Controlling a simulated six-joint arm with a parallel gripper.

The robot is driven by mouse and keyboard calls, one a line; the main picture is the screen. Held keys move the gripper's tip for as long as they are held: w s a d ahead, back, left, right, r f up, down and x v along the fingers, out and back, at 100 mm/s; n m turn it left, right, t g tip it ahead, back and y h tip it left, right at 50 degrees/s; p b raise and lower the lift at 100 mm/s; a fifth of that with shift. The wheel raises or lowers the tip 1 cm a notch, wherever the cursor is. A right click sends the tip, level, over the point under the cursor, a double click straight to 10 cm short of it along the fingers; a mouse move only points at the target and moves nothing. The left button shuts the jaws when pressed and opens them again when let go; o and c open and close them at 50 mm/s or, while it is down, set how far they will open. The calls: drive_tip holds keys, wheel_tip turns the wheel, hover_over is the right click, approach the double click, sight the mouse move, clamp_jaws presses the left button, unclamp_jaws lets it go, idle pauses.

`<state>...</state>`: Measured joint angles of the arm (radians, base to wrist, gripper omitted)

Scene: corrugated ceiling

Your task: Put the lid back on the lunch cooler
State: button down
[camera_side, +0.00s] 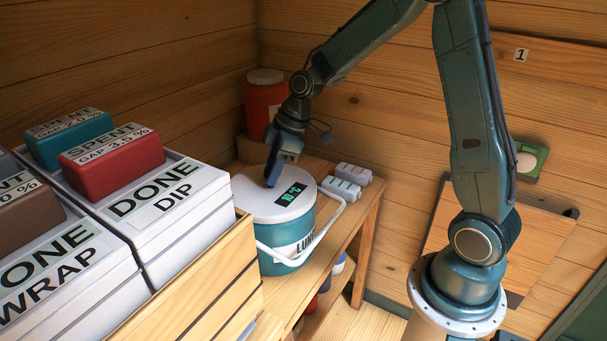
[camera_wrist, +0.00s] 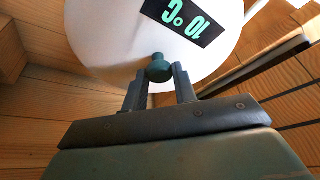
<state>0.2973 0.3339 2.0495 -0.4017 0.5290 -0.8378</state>
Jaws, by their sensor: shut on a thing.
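The lunch cooler (camera_side: 292,252) is a teal round tub with a "LUN…" label and a white handle (camera_side: 330,236) swung down across its front. Its white round lid (camera_side: 248,200) lies level over the tub's top, with a dark "10°C" display (camera_side: 291,194). I see no clear gap between lid and tub from here. The lid (camera_wrist: 105,45) fills the top of the wrist view. My gripper (camera_side: 272,181) points down at the lid's middle. In the wrist view my gripper (camera_wrist: 160,80) is shut on the teal lid knob (camera_wrist: 159,68), one finger each side.
A wooden crate (camera_side: 195,300) with labelled white boxes stands close at left. An orange jug (camera_side: 263,105) stands behind the cooler. Small white packs (camera_side: 350,174) lie right of it on the wooden bench (camera_side: 345,225). Several round things sit on the shelf below.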

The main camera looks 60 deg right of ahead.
drive_tip(key=c, duration=0.6)
unclamp_jaws()
drive_tip(key=shift+o, duration=0.2)
drive_tip(key=shift+r, duration=0.1)
drive_tip(key=shift+r, duration=3.4)
clamp_jaws()
